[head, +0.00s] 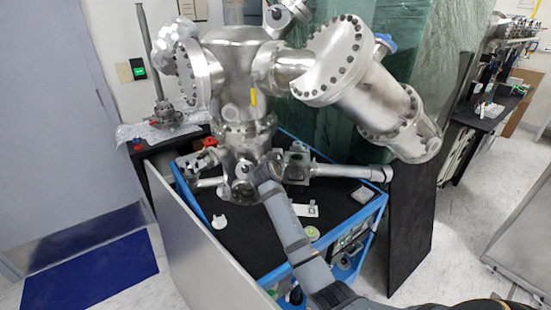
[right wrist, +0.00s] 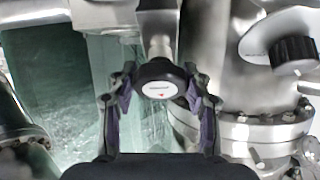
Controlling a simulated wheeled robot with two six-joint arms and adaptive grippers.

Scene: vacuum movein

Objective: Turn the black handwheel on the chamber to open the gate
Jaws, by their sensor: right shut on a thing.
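The black handwheel (right wrist: 160,84) faces me in the middle of the right wrist view. It is a dark round knob with a white centre label, on a metal stem above it. My right gripper (right wrist: 160,90) is shut on it, with one purple-padded finger on each side. In the head view my right gripper (head: 266,166) reaches the lower part of the steel chamber (head: 238,62) and hides the handwheel. My left gripper is not in view.
A second black knob (right wrist: 294,58) stands at the right in the wrist view, above a bolted flange (right wrist: 250,128). Below the chamber is a blue-edged cart (head: 352,215) with a black top. A grey panel (head: 205,245) stands at its left.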

